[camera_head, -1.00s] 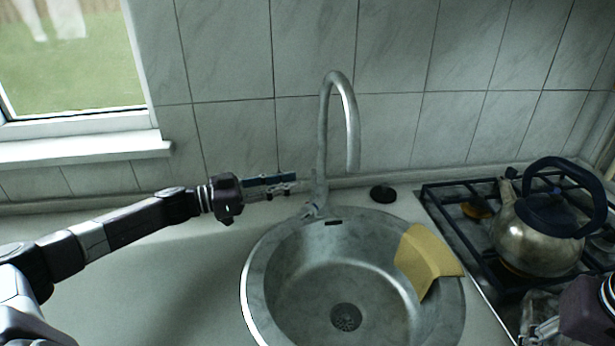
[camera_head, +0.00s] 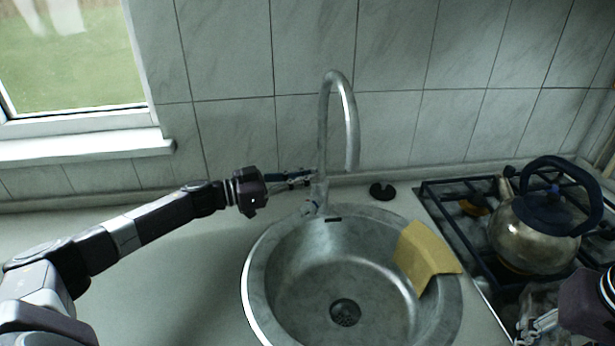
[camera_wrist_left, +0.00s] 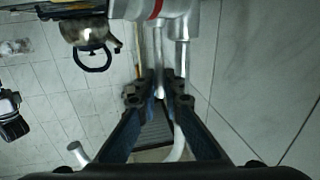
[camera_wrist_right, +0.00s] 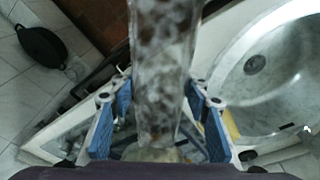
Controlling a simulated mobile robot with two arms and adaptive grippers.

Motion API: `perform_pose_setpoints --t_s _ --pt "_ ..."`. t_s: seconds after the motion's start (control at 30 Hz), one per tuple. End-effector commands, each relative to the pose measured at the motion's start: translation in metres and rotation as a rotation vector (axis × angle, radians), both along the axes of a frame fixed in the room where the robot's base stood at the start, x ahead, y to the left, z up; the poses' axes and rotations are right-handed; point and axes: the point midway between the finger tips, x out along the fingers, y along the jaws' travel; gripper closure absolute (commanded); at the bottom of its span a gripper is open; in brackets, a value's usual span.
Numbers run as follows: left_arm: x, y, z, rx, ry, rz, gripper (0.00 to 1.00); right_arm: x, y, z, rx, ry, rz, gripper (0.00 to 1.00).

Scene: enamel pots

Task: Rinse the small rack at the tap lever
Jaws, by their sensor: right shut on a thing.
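The tap (camera_head: 338,110) rises behind the round sink, with its lever (camera_head: 311,207) low at its base. My left gripper (camera_head: 300,178) is beside the tap's lower stem. In the left wrist view its fingers (camera_wrist_left: 158,98) are apart, with metal tap parts (camera_wrist_left: 158,60) showing beyond and between them. My right gripper (camera_wrist_right: 160,100) is shut on a long, see-through, mottled thing (camera_wrist_right: 162,60), which I take for the small rack. In the head view, this thing (camera_head: 545,300) is at the lower right, partly cut off, in front of the stove. Its far end is out of the right wrist view.
The sink (camera_head: 300,270) is empty except for a yellow cloth (camera_head: 426,255) over its right rim. A kettle (camera_head: 540,225) stands on the stove. A small black round thing (camera_head: 382,190) lies behind the sink. The counter (camera_head: 170,285) left of the sink is clear.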

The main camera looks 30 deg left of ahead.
Motion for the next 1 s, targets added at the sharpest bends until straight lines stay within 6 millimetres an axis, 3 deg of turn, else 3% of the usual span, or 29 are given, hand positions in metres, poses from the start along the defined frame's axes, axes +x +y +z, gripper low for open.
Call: perform_pose_setpoints --t_s 0.37,0.63,0.97,1.0 --pt "0.000 0.000 -0.001 0.000 -0.001 0.000 1.00 0.000 0.000 -0.001 0.000 -0.001 0.000 0.85" --pt "-0.009 -0.001 -0.007 0.003 -0.095 -0.001 1.00 0.000 0.000 -0.023 0.000 -0.001 0.000 0.85" --pt "-0.010 0.000 -0.003 0.006 -0.115 0.000 1.00 0.000 0.000 -0.022 0.000 -0.001 0.000 0.85" --pt "-0.010 0.000 -0.003 0.006 -0.115 0.000 0.92 0.000 0.000 -0.022 0.000 -0.001 0.000 0.85"
